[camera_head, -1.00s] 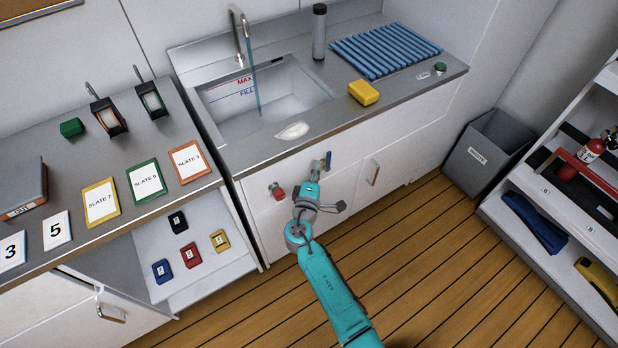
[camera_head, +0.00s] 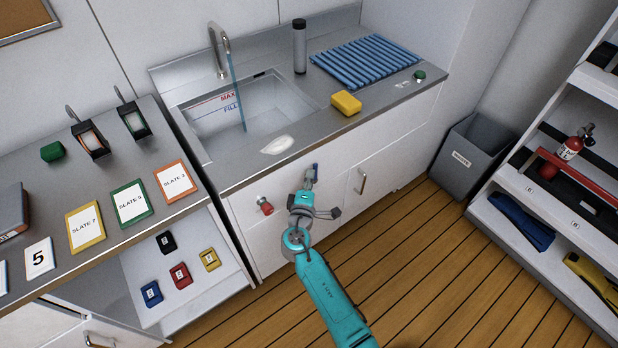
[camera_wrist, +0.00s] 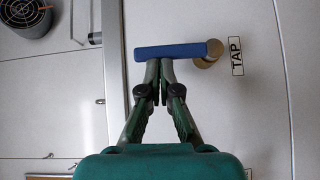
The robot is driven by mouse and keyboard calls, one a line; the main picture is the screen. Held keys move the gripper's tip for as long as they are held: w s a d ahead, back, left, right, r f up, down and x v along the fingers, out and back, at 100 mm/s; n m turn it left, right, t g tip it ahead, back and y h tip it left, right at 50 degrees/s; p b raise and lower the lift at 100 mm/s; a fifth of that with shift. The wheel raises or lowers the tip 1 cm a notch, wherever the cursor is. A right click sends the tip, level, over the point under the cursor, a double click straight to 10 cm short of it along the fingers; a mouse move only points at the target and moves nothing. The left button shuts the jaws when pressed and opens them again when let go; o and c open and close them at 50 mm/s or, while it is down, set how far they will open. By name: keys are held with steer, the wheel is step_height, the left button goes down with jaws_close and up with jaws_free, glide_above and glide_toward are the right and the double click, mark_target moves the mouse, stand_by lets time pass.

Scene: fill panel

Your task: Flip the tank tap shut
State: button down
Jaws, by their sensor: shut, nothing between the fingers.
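The tank tap (camera_wrist: 172,50) shows in the wrist view as a blue lever lying level across the picture, joined at its right end to a brass-coloured round body (camera_wrist: 207,52). A label reading TAP (camera_wrist: 237,57) is beside it on the white cabinet front. My gripper (camera_wrist: 160,68) is shut and empty, its fingertips just below the lever's middle; I cannot tell whether they touch it. In the head view the blue lever (camera_head: 315,170) shows small above my gripper (camera_head: 309,184), partly hidden by it.
Water runs from the faucet (camera_head: 221,50) into the sink (camera_head: 200,150), marked MAX and FILL. A red knob (camera_head: 265,206) sits left of the tap and a cabinet handle (camera_head: 362,181) right of it. A grey waste bin (camera_head: 462,165) stands further right; floor in front is clear.

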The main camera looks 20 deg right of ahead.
steer(key=shift+d+r, duration=0.1)
steer(key=shift+d, duration=0.1)
steer(key=m, duration=0.1)
steer(key=d+g+y, duration=0.1)
steer(key=d+m+g+y, duration=0.1)
steer(key=shift+w+r+m, duration=0.3)
steer(key=shift+w+r, duration=0.05)
steer(key=shift+r, duration=0.05)
steer(key=w+d+f+m+g+y, duration=0.2)
steer(key=d+f+m+g+y, duration=0.1)
steer(key=y, duration=0.5)
steer(key=d+m+g, duration=0.1)
steer(key=d+m, duration=0.1)
steer(key=d, duration=0.1)
steer(key=shift+d+f+m+g, duration=0.15)
steer(key=shift+f+m+g, duration=0.15)
steer(key=shift+g, duration=0.1)
stand_by(0.3)
